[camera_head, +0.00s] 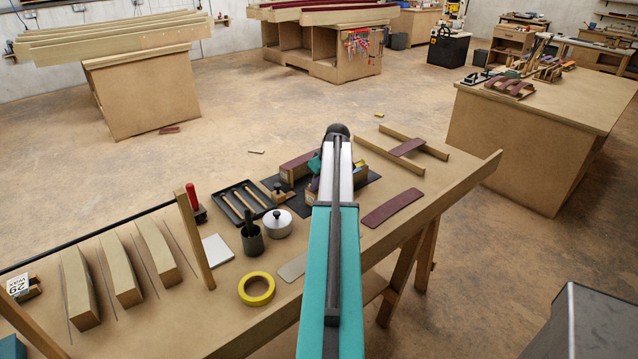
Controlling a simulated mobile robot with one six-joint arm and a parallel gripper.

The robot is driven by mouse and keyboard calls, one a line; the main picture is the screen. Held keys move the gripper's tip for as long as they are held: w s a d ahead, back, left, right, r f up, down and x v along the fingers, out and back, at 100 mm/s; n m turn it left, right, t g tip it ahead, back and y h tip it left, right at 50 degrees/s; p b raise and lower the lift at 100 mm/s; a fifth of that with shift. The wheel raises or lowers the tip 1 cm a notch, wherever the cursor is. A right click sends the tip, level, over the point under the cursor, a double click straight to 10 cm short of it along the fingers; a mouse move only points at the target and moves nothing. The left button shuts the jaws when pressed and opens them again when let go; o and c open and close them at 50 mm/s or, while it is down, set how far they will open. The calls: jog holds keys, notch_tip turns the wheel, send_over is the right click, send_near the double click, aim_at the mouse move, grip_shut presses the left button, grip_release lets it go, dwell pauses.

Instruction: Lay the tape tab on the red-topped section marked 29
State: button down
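A yellow tape roll (243,290) lies flat on the near workbench; no separate tape tab can be made out. A white card (18,285) with a 29 on it stands on a small wooden holder at the far left of the bench. A curved wooden block with a dark red top (297,168) sits on a black mat (271,181), partly hidden behind my teal arm. I cannot read any number on that block. My arm reaches up the middle of the view, and its far end bends down out of sight. My gripper is hidden.
Between the tape and the mat stand a dark cup (252,241), a lidded silver pot (278,226) and a tool tray (226,213). A dark red strip (393,207) lies right of my arm.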

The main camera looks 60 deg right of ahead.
jog(key=c, duration=2.5)
grip_release()
jog(key=o, duration=0.5)
jog(key=shift+c, duration=0.2)
jog(key=shift+o, duration=0.5)
jog(key=shift+o, duration=1.1)
jog(key=shift+w, duration=0.1)
jog(key=shift+r, duration=0.1)
notch_tip(320, 180, up, 7)
jog(key=p, duration=0.3)
